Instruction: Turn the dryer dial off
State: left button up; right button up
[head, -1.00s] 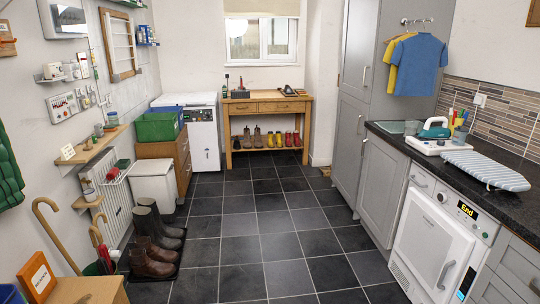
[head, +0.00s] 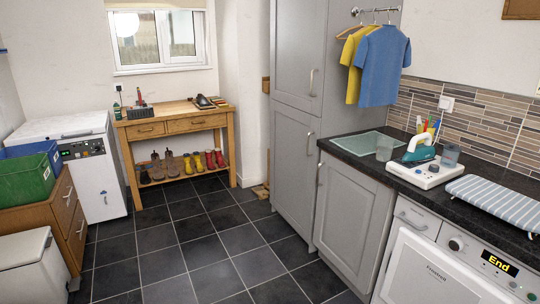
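The white dryer (head: 428,271) stands under the dark counter at the lower right, its lower part cut off by the frame. Its dial (head: 455,244) is a round knob on the control panel, left of the lit display (head: 499,263), which reads "End". I cannot tell which setting the dial points to. A smaller round button (head: 513,285) sits right of the dial, below the display. Neither of my grippers is in view.
On the counter (head: 400,182) are a steam iron on its base (head: 420,160) and a striped ironing pad (head: 497,200). Grey cupboards (head: 350,213) stand left of the dryer. The tiled floor (head: 200,255) in the middle is clear.

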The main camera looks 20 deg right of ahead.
aim_at(454, 244)
jog(key=i+l+z, duration=0.2)
jog(key=i+z, duration=0.2)
jog(key=i+l+z, duration=0.1)
jog(key=i+z, duration=0.65)
